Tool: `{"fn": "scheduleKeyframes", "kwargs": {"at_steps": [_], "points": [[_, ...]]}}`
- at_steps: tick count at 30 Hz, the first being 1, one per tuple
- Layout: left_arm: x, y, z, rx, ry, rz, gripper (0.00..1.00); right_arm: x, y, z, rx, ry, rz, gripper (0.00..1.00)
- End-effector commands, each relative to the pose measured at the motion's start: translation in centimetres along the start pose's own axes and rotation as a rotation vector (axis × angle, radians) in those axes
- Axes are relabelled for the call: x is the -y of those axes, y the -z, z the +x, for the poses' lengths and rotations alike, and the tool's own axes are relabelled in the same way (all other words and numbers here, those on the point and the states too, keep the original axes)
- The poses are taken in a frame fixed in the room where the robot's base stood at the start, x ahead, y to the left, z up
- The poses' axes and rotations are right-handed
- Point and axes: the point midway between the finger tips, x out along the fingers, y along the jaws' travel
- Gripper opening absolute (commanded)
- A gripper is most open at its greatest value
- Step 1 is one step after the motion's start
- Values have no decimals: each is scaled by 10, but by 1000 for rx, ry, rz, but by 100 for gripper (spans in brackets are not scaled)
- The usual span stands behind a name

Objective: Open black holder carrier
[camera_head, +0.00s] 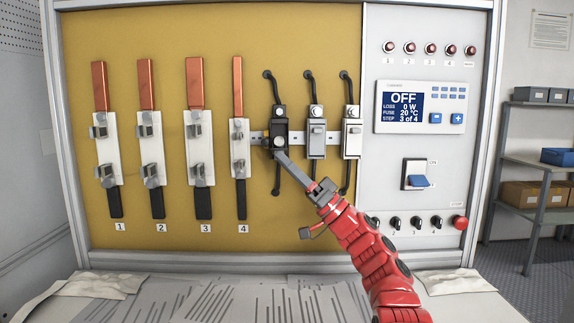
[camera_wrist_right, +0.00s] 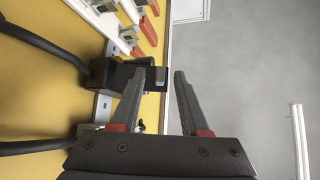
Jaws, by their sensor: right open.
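The black holder (camera_head: 279,112) is mounted on a rail on the yellow panel, left of two grey-white holders. Black cables run from its top and bottom. My right gripper (camera_head: 279,149) reaches it from the lower right, with its tips at the holder's lower front. In the right wrist view the black holder (camera_wrist_right: 103,75) lies left of the fingers. I cannot tell whether the fingers touch the tab. My left gripper is not in view.
The grey holder (camera_head: 316,133) and the white holder (camera_head: 352,132) stand close on the right. Several fuse switches with copper bars (camera_head: 239,85) stand to the left. The display (camera_head: 421,107) reads OFF, step 3 of 4. Papers (camera_head: 230,303) cover the table below.

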Motion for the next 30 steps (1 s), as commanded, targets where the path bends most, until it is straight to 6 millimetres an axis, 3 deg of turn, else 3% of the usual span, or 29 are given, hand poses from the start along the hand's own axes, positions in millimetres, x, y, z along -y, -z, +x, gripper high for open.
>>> {"fn": "scheduleKeyframes", "kwargs": {"at_steps": [8,19,30], "points": [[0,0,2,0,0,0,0,-1,0,-15,-1,-2,0,45],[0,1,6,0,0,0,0,-1,0,-70,-1,-3,0,45],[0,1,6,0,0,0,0,0,0,-75,0,0,0,45]]}}
